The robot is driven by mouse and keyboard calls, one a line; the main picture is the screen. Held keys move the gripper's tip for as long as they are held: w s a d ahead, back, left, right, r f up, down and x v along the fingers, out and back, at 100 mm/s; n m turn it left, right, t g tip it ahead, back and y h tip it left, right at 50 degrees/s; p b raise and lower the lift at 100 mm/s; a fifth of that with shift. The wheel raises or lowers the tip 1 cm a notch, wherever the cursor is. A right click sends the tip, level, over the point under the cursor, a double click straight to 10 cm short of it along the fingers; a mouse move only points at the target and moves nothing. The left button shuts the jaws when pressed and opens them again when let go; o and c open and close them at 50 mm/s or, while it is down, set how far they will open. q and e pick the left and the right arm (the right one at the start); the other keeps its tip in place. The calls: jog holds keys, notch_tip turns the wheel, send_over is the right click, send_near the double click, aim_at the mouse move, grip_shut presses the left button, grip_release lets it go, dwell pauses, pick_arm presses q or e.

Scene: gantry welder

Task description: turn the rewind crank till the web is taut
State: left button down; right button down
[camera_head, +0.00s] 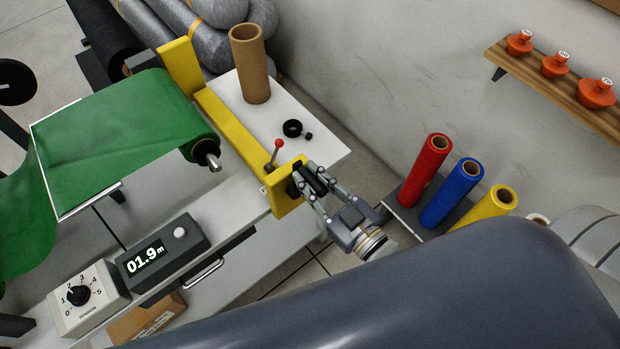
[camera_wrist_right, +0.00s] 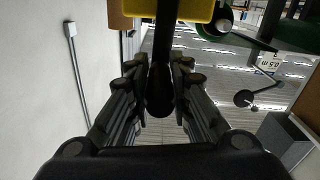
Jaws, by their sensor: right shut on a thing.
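The green web (camera_head: 110,130) lies over a flat white-edged bed and winds onto a roll with a metal shaft end (camera_head: 208,157). At left it hangs down in a loose curve. The yellow frame (camera_head: 283,197) carries the black rewind crank at its near end. In the right wrist view the crank's dark arm (camera_wrist_right: 165,40) runs down to a rounded black handle (camera_wrist_right: 160,92) between the fingers. My right gripper (camera_head: 310,182) is shut on this handle, which it partly hides in the head view. My left gripper is not in view.
A lever with a red knob (camera_head: 279,143) stands on the frame, close to my right gripper. A counter (camera_head: 160,258) reads 01.9 m beside a tension dial (camera_head: 88,298). A cardboard core (camera_head: 249,65) stands on the white top. Coloured rolls (camera_head: 452,192) stand at right.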

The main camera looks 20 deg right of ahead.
jog(key=w+d+f+m+p, duration=0.1)
jog(key=w+d+f+m, duration=0.1)
jog(key=d+m, duration=0.4)
jog(key=shift+w+d+f+m+p, duration=0.25)
jog(key=shift+d+f+m+p, duration=0.15)
jog(key=shift+m, duration=0.7)
jog(key=c, duration=1.4)
grip_release()
jog(key=shift+c, duration=0.2)
jog(key=shift+a, duration=0.1)
